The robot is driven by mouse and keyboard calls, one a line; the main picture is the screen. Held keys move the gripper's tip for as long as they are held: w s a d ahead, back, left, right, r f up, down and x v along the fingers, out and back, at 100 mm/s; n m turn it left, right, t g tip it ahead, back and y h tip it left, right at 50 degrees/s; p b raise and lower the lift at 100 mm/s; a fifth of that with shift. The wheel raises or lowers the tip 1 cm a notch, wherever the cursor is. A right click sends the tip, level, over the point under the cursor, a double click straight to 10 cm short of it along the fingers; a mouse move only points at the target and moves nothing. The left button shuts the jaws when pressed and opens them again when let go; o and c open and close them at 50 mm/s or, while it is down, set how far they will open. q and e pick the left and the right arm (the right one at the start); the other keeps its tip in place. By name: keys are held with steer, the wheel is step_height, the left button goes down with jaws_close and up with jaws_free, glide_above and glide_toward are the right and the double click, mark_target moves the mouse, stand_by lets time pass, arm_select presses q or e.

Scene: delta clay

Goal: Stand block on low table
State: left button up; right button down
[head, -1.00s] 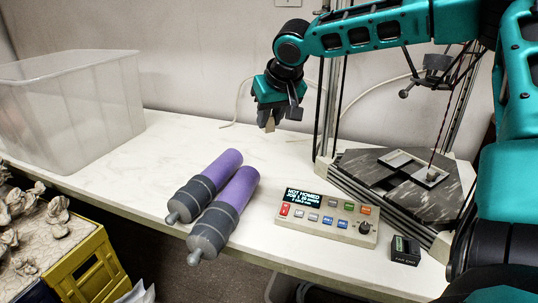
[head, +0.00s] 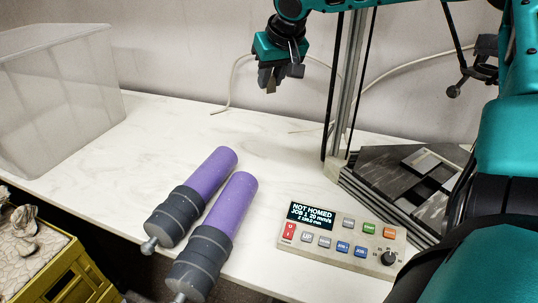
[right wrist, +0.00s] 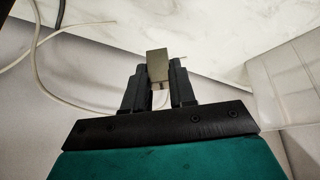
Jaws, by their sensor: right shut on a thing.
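My right gripper (head: 272,76) is shut on a small grey-tan block (head: 271,88). It holds the block in the air above the back of the white marbled table (head: 120,150). In the right wrist view the block (right wrist: 157,63) sticks out between the dark fingers of my right gripper (right wrist: 158,80), with white marbled surface behind it. Part of the block is hidden by the fingers. My left gripper is not in view. I cannot tell whether the white table is the low table.
Two purple-and-grey cylinders (head: 228,212) lie in front. A control box (head: 340,238) and a dark slatted platform (head: 395,180) with a metal upright (head: 350,95) stand right. A clear bin (head: 60,100) is left; a yellow crate (head: 65,275) is lower left. Cables run behind.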

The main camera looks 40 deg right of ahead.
step_height(320, 180, down, 15)
steer(key=b, duration=0.5)
steer(key=shift+r, duration=0.15)
steer(key=shift+f+b, duration=0.4)
steer(key=shift+f, duration=0.15)
step_height(320, 180, down, 4)
steer(key=shift+f+b, duration=0.1)
steer(key=shift+b, duration=0.8)
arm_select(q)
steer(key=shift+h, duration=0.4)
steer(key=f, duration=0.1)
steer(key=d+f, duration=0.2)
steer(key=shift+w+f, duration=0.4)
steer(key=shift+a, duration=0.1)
arm_select(e)
steer(key=c, duration=0.9)
jaws_free()
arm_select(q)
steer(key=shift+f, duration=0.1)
